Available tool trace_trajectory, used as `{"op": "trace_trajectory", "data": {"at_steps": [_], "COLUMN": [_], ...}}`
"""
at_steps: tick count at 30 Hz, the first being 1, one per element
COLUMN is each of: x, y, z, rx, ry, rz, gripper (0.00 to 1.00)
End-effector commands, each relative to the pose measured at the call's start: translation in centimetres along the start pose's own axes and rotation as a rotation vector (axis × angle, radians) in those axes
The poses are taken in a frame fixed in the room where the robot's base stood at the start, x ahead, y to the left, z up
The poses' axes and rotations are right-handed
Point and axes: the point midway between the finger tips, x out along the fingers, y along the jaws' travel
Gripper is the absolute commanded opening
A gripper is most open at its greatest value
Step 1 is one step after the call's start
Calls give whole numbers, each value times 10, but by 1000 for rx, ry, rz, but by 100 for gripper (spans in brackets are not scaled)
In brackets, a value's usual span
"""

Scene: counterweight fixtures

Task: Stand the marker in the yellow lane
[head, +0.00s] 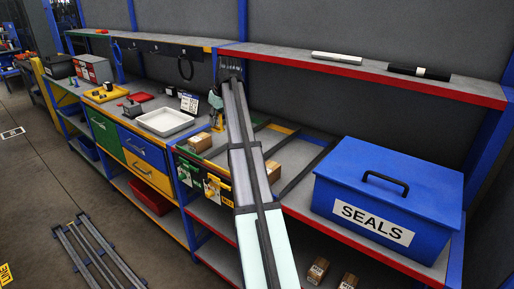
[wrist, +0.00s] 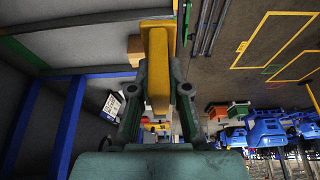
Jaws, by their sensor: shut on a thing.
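The yellow, bar-like marker (wrist: 158,85) is held between the dark green fingers of my gripper (wrist: 158,68) in the wrist view. The jaws are shut on it. In the head view my gripper (head: 217,118) is small and partly hidden by my arm, above the shelf with the lanes. The yellow-edged lane (head: 282,129) lies on that shelf between dark divider bars, partly behind my arm. A yellow card (head: 215,190) hangs on the shelf front beside a green card (head: 190,172). Whether the marker touches the shelf cannot be told.
Cartons stand in the lanes, one to the left (head: 200,142) and one right of my arm (head: 272,171). A large blue SEALS box (head: 390,195) stands at the right. A white tray (head: 165,122) sits to the left. A red-edged upper shelf (head: 380,75) runs above.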

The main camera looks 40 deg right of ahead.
Motion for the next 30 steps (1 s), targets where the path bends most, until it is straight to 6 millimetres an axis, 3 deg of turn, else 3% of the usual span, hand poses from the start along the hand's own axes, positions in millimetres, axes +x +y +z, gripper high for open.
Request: {"op": "trace_trajectory", "data": {"at_steps": [1, 3, 7, 11, 30], "x": [-11, -22, -35, -32, 93], "y": [24, 42, 63, 68, 68], "z": [-4, -2, 1, 6, 57], "rx": [-2, -9, -21, -25, -25], "ry": [3, 6, 10, 10, 9], "rz": [1, -1, -3, -5, -5], "gripper": [0, 0, 0, 0, 0]}}
